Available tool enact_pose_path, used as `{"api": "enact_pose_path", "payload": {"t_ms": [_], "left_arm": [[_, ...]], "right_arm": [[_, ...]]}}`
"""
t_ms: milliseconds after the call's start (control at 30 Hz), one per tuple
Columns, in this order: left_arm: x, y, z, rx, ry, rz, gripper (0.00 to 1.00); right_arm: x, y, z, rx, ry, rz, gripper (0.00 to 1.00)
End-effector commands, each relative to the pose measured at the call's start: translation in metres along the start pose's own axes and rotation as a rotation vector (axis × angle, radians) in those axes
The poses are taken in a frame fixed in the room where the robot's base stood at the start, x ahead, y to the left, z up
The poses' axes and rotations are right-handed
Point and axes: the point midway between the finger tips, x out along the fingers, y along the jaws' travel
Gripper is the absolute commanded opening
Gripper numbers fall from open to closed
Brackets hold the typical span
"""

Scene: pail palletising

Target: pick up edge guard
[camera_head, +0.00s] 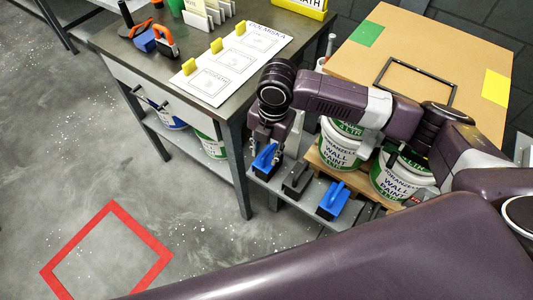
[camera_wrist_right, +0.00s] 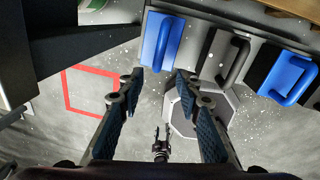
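Several edge guards with raised handles stand in a row on the grey shelf edge below the pallet. One guard is blue (camera_head: 264,158), one is black (camera_head: 296,179) and one is blue with a dark part (camera_head: 332,201). The wrist view also shows the blue guard (camera_wrist_right: 163,42), the black guard (camera_wrist_right: 222,58) and the blue-and-dark guard (camera_wrist_right: 290,78). My right gripper (camera_wrist_right: 160,84) is open and empty, its fingertips apart just short of the blue guard. In the head view the right wrist hangs over that guard and partly hides it. A small gripper-like shape low in the wrist view may be my left gripper.
Wall-paint pails (camera_head: 340,148) stand on a wooden pallet under a large cardboard sheet (camera_head: 400,30) with a black frame on it. A worktable (camera_head: 130,60) with tools and a printed sheet stands left. A red floor square (camera_head: 100,255) lies on clear floor.

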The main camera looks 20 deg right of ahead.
Motion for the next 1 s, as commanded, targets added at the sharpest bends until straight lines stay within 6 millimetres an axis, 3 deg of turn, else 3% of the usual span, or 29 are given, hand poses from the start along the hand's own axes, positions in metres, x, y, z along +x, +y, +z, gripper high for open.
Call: {"api": "enact_pose_path", "payload": {"t_ms": [100, 200, 400, 533, 667, 967, 1000], "left_arm": [[-0.001, 0.003, 0.018, 0.000, -0.025, 0.003, 0.40], [-0.003, 0.003, 0.018, 0.000, -0.024, 0.003, 0.40], [-0.002, 0.000, -0.003, 0.001, 0.005, 0.000, 0.40], [-0.002, -0.002, -0.018, 0.001, 0.028, -0.002, 0.40], [-0.002, -0.002, -0.019, 0.001, 0.028, -0.002, 0.40], [-0.002, 0.000, -0.002, 0.001, 0.004, 0.001, 0.40], [-0.002, 0.001, -0.001, 0.001, 0.003, 0.001, 0.40]], "right_arm": [[0.014, 0.001, 0.001, 0.000, 0.001, -0.001, 0.32], [0.030, 0.003, 0.002, 0.001, 0.002, -0.002, 0.32], [0.053, 0.003, 0.003, -0.001, 0.000, -0.001, 0.32], [0.056, 0.004, 0.003, -0.002, 0.000, 0.001, 0.32], [0.056, 0.004, 0.003, -0.001, -0.001, 0.001, 0.32], [0.056, 0.004, 0.004, -0.001, -0.001, 0.001, 0.00], [0.056, 0.004, 0.004, -0.001, -0.001, 0.001, 0.00]]}}
